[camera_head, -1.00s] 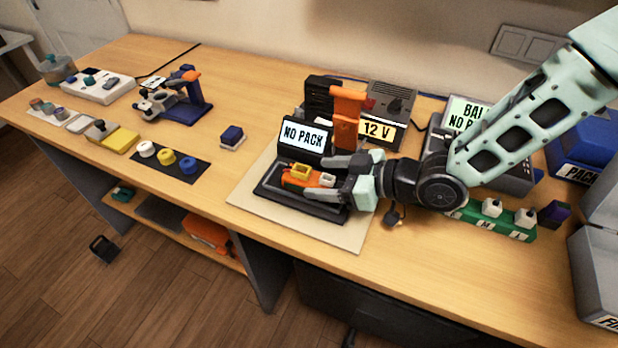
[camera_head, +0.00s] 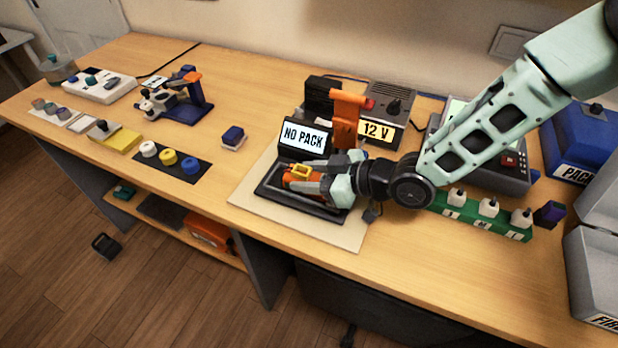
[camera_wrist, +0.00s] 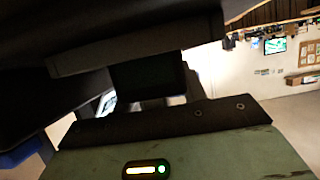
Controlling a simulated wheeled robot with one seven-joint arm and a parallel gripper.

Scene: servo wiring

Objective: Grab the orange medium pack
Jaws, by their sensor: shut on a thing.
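An orange piece (camera_head: 293,182) with a yellow square-rimmed part (camera_head: 301,170) on top lies at the black tray in front of the "NO PACK" sign. I cannot tell from its shape or any label whether it is the medium pack. My gripper (camera_head: 308,174) comes from the right, low over the tray, its grey fingers shut on this orange piece and hiding its right part. I cannot tell whether it touches the tray. The wrist view shows mostly dark gripper parts and my green housing; the held piece is not clear there.
The black tray (camera_head: 268,197) sits on a pale board (camera_head: 245,195). The "NO PACK" sign (camera_head: 303,136), an orange post (camera_head: 347,118) and a "12 V" unit (camera_head: 377,129) stand close behind. A green rack (camera_head: 470,218) with white-topped pieces lies right. A blue-and-white block (camera_head: 232,136) sits left.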

